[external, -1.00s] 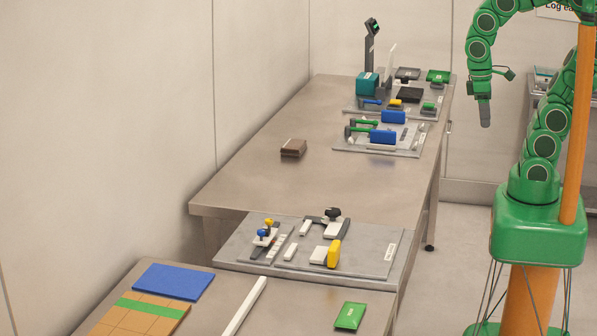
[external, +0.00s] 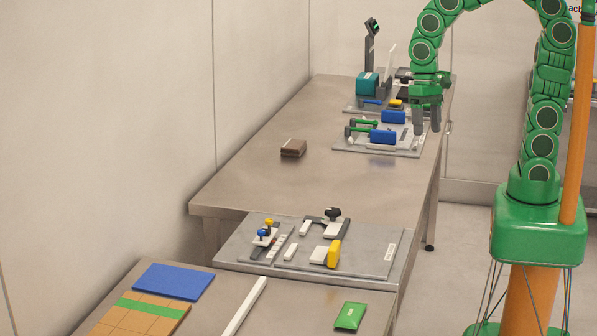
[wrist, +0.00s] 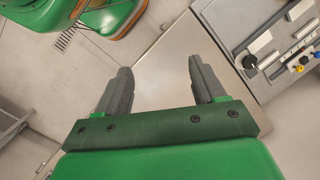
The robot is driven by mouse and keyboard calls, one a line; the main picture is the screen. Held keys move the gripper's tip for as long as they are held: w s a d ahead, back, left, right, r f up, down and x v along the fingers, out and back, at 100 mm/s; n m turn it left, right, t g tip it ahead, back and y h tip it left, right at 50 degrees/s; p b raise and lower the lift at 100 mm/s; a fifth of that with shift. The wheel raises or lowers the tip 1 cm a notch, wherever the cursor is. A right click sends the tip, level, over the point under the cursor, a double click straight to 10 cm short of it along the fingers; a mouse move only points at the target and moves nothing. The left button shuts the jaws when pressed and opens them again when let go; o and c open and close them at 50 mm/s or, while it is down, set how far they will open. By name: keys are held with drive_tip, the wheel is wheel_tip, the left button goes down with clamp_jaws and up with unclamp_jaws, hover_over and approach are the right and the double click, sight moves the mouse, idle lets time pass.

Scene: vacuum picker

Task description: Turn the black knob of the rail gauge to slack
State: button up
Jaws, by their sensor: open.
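A black knob (external: 333,212) sits on a black and white fitting at the back of the grey board (external: 368,262) on the near part of the bench. In the wrist view a black knob (wrist: 249,62) shows at the right, beside a white bar. I cannot read its setting. My gripper (external: 428,130) points down, open and empty, at the right edge of the long table, well behind and above the knob's board. In the wrist view its two fingers (wrist: 160,75) are apart with bare metal tabletop between them.
A yellow block (external: 334,252) and a rail with blue and yellow knobs (external: 265,238) share the near fixtures. Blue blocks with green handles (external: 383,137) stand on a board just left of my gripper. A brown block (external: 293,148) lies on the otherwise clear mid-table.

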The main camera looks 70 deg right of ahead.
drive_tip(key=w+a+f+m+y, duration=0.1)
drive_tip(key=w+a+f+m, duration=0.15)
drive_tip(key=w, duration=0.35)
drive_tip(key=w+a+f+m, duration=0.2)
drive_tip(key=w+a+m, duration=0.1)
drive_tip(key=w, duration=0.2)
drive_tip(key=m+t+y, duration=0.1)
drive_tip(key=m, duration=0.5)
approach(333, 209)
drive_tip(key=shift+x, duration=4)
drive_tip(key=shift+a, duration=0.1)
drive_tip(key=c, duration=1.1)
drive_tip(key=shift+o, duration=0.2)
drive_tip(key=shift+n, duration=0.25)
